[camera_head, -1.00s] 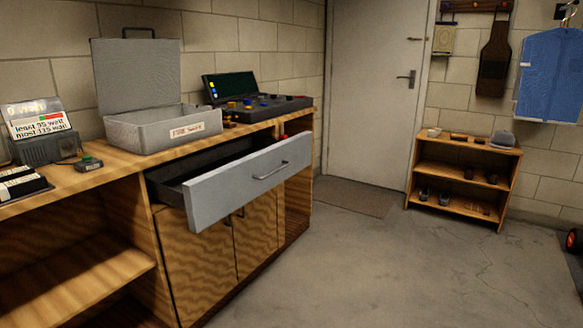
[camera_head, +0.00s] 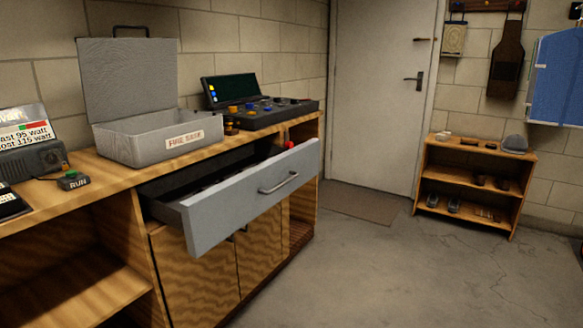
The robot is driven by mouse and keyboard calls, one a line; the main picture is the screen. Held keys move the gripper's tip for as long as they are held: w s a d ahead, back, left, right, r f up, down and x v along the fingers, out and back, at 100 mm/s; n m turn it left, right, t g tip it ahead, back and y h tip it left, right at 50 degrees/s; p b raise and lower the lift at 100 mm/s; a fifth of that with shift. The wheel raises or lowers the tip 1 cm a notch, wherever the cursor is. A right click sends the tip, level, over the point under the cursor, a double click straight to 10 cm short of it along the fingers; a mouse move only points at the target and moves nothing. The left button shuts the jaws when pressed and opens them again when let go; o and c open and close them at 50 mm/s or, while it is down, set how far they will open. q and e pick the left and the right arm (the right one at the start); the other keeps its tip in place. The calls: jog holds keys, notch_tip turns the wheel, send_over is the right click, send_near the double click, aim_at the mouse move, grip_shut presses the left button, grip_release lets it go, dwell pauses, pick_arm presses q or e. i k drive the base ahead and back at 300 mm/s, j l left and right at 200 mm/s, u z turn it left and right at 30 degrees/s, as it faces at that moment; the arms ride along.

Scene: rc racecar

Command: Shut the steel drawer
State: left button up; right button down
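The steel drawer (camera_head: 235,205) is pulled out from the wooden workbench, below its top. Its grey front panel faces the room and carries a bar handle (camera_head: 279,183). The drawer's dark inside shows behind the front, but its contents are hard to make out. Neither of my grippers shows in the head view.
On the workbench (camera_head: 112,190) stand an open grey metal box (camera_head: 150,143), a control console (camera_head: 258,112) and a small device labelled RUN (camera_head: 73,181). A low shelf (camera_head: 470,177) stands by the closed door (camera_head: 385,90). The concrete floor (camera_head: 400,265) before the drawer is clear.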

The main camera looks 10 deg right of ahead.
aim_at(206, 217)
jog(key=i+u, duration=0.3)
jog(key=i, duration=1.15)
jog(key=j, duration=0.1)
